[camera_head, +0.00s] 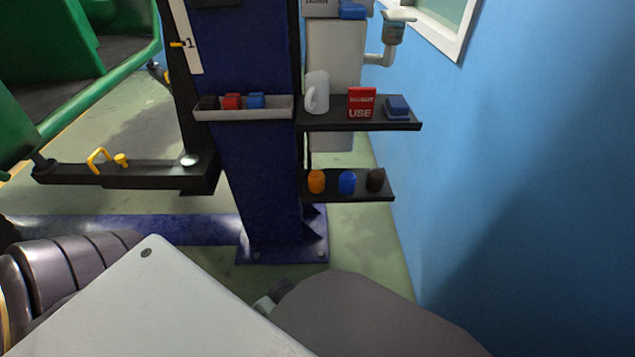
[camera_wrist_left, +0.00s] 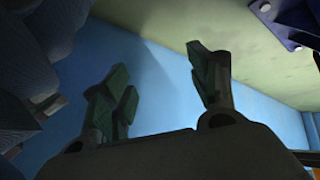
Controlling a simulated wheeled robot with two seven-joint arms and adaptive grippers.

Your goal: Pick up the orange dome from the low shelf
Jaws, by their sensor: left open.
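The orange dome (camera_head: 316,182) stands at the left end of the low black shelf (camera_head: 347,198), beside the dark blue column, in the head view. A blue dome (camera_head: 347,183) and a black dome (camera_head: 376,181) stand to its right on the same shelf, with small gaps between them. My left gripper (camera_wrist_left: 160,68) shows in the left wrist view with its fingers spread and nothing between them. The orange dome is not visible in that view. Neither gripper's fingers can be made out in the head view, and my right gripper is not seen.
The dark blue column (camera_head: 255,180) stands left of the shelves. A blue wall (camera_head: 500,150) closes off the right.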

